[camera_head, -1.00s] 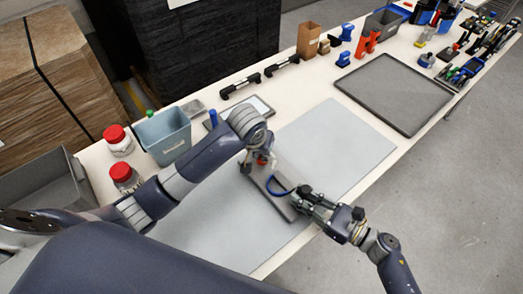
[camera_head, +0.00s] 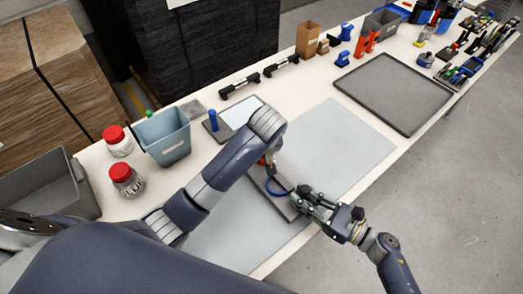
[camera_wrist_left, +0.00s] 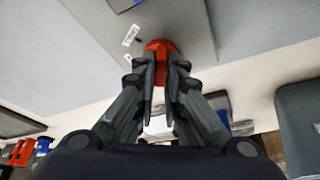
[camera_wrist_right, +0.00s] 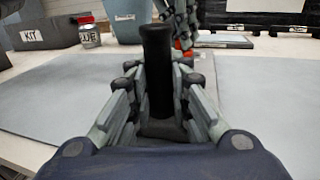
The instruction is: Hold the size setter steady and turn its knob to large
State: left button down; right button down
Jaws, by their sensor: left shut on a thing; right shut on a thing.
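The size setter (camera_head: 285,209) is a dark grey plate with a blue curved strip (camera_head: 277,191), lying on the grey mat. Its red knob (camera_wrist_left: 162,45) is between my left gripper's (camera_wrist_left: 160,64) fingertips, which are shut on it. In the head view, my left wrist mostly covers the knob (camera_head: 262,160). My right gripper (camera_wrist_right: 157,80) is shut on the upright black handle (camera_wrist_right: 157,50) at the setter's near end. In the head view, my right gripper (camera_head: 303,196) comes in from the right. Labels (camera_wrist_left: 131,36) show near the knob; the knob's setting is not readable.
A blue-grey bin (camera_head: 162,137) and red-lidded jars (camera_head: 126,180) stand left of the mat (camera_head: 330,145). A board with a blue post (camera_head: 213,120) lies behind my left arm. A dark empty tray (camera_head: 395,93) lies to the right. The mat's right part is clear.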

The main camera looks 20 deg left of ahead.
aim_at(262, 169)
pick_arm(q)
jog(key=shift+a, duration=0.15)
pick_arm(e)
jog(key=shift+f, duration=0.1)
pick_arm(q)
jog(key=c, duration=1.7)
grip_release()
jog(key=v, duration=0.7)
jog(key=shift+r, duration=0.2)
pick_arm(e)
jog(key=c, duration=1.4)
grip_release()
jog(key=shift+d, duration=0.1)
